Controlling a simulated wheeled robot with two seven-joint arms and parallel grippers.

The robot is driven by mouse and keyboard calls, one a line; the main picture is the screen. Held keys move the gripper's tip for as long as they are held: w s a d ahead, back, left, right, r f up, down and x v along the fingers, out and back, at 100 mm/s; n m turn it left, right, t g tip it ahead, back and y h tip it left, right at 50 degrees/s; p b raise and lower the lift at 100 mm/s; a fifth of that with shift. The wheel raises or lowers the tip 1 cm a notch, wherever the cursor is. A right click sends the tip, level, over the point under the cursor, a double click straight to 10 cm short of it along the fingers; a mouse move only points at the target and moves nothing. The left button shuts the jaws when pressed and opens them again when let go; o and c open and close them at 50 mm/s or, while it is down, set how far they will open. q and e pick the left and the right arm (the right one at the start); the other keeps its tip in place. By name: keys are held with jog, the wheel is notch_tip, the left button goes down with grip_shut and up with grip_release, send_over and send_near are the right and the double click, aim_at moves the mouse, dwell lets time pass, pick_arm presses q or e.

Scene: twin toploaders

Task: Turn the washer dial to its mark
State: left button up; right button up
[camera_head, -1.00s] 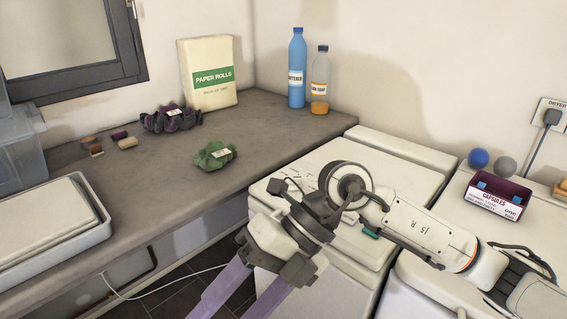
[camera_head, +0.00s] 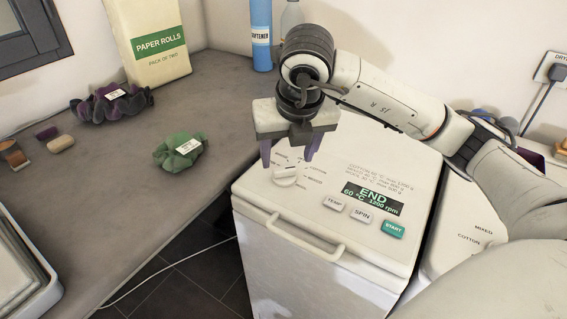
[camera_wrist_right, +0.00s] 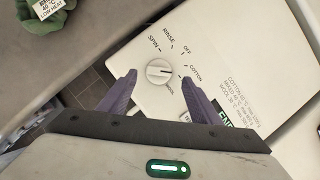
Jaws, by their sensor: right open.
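The washer (camera_head: 330,235) is a white toploader with a dial (camera_head: 287,174) at the left of its top panel. The dial is a round white knob with a dark line, and it also shows in the right wrist view (camera_wrist_right: 158,72). Labels SPIN, RINSE, OFF and COTTON surround it. My right gripper (camera_head: 287,158) is open above the dial, its purple fingers pointing down. In the right wrist view its fingertips (camera_wrist_right: 159,78) lie either side of the knob, with gaps; contact is not visible. My left gripper is out of view.
A lit END display (camera_head: 372,198) and a green START button (camera_head: 392,229) are right of the dial. A front handle (camera_head: 305,238) sticks out. A second machine (camera_head: 465,250) stands at right. The grey counter (camera_head: 130,210) at left holds a green cloth (camera_head: 180,150).

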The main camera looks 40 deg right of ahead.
aim_at(284, 168)
jog(key=shift+x, duration=2.4)
jog(key=shift+c, duration=0.2)
jog(key=c, duration=1)
